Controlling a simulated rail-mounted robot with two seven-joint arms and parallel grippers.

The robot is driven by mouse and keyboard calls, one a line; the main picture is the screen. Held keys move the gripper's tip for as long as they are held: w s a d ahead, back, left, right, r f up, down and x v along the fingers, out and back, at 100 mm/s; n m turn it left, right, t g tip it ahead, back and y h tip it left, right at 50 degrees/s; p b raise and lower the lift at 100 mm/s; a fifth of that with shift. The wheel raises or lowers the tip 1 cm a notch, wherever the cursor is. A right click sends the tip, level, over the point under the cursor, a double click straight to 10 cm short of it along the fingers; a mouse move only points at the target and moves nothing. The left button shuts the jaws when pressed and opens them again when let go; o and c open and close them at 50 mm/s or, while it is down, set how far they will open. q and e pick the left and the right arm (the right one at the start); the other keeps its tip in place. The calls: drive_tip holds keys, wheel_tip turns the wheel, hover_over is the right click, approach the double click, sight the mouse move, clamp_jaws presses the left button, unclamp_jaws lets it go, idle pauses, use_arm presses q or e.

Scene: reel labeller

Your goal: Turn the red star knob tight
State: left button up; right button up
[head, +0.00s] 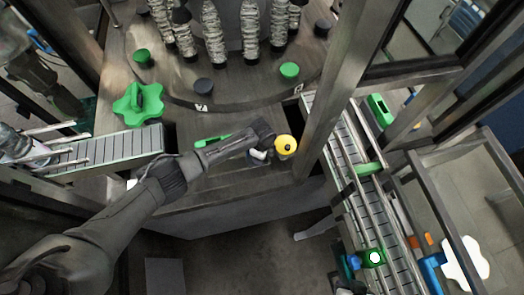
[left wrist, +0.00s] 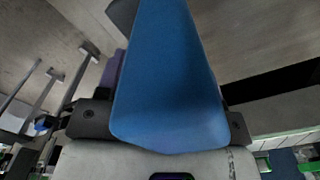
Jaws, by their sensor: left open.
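No red star knob shows in either view. A green star knob (head: 138,104) sits at the left of the round table in the head view, and a round yellow knob (head: 286,145) sits near the middle. A dark arm from the lower left ends beside the yellow knob; its fingers are hidden, and I cannot tell contact. In the left wrist view my left gripper (left wrist: 165,123) is open. A large blue piece (left wrist: 168,75) fills the space between its dark sides; I cannot tell what it is. I cannot make out my right gripper's fingers.
A conveyor (head: 105,153) lies at the left and another (head: 362,190) slopes down at the right. Metal posts (head: 335,85) frame the machine. Several wrapped columns (head: 250,30) stand at the back. A white star-shaped piece (head: 465,262) shows at the lower right.

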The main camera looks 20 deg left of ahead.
use_arm(q)
wheel_tip(320, 180, up, 14)
drive_tip(key=b, duration=0.2)
idle(0.4)
drive_tip(key=shift+f, duration=0.1)
idle(0.4)
wheel_tip(320, 180, down, 14)
drive_tip(key=shift+r+p, duration=0.1)
drive_tip(key=shift+p, duration=0.9)
